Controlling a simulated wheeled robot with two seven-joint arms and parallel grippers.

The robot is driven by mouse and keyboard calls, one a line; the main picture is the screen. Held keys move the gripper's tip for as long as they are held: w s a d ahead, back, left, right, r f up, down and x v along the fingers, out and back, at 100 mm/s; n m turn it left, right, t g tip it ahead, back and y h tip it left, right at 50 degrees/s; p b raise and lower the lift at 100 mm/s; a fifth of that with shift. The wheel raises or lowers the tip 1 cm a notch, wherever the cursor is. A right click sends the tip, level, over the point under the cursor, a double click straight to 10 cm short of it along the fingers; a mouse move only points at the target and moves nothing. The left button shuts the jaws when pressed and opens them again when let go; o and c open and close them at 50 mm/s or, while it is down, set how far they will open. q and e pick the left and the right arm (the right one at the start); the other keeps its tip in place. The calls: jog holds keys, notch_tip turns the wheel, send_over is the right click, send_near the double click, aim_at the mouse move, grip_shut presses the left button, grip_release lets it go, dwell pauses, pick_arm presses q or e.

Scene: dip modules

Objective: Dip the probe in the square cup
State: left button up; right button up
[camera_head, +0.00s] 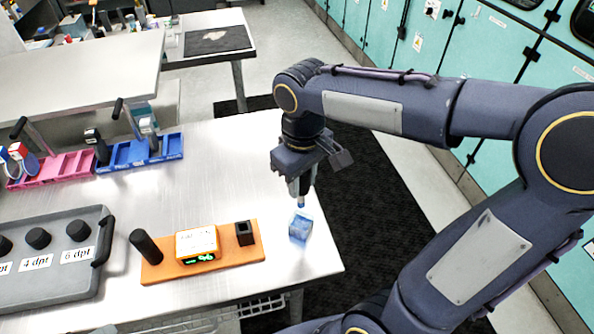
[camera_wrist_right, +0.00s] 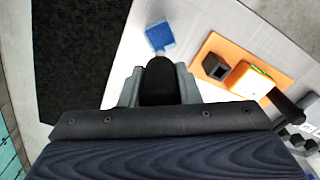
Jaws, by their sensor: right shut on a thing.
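My right gripper (camera_head: 300,182) points down near the table's right edge and is shut on the probe. The probe's thin lower end (camera_head: 301,203) shows below the fingers, pale with a blue tip. In the right wrist view the probe's black body (camera_wrist_right: 158,82) sits between the grey fingers. The square cup (camera_head: 300,227), clear with blue in it, stands on the table directly below the tip; it also shows in the right wrist view (camera_wrist_right: 160,36). The tip is at or just above the cup's rim; I cannot tell whether it is inside. My left gripper is out of view.
An orange board (camera_head: 215,262) left of the cup carries a meter (camera_head: 197,243), a black square holder (camera_head: 244,232) and a black post (camera_head: 145,246). A grey tray (camera_head: 60,275) lies farther left. Pink (camera_head: 62,168) and blue (camera_head: 140,152) racks stand behind. The table's middle is clear.

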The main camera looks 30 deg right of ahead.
aim_at(302, 207)
jog(key=shift+f+b, duration=1.95)
jog(key=shift+f, duration=0.35)
jog(key=shift+f+b, duration=1.85)
jog(key=shift+f, duration=0.7)
jog(key=shift+r, duration=0.1)
jog(key=shift+r+p, duration=3.35)
jog(key=shift+r, duration=0.4)
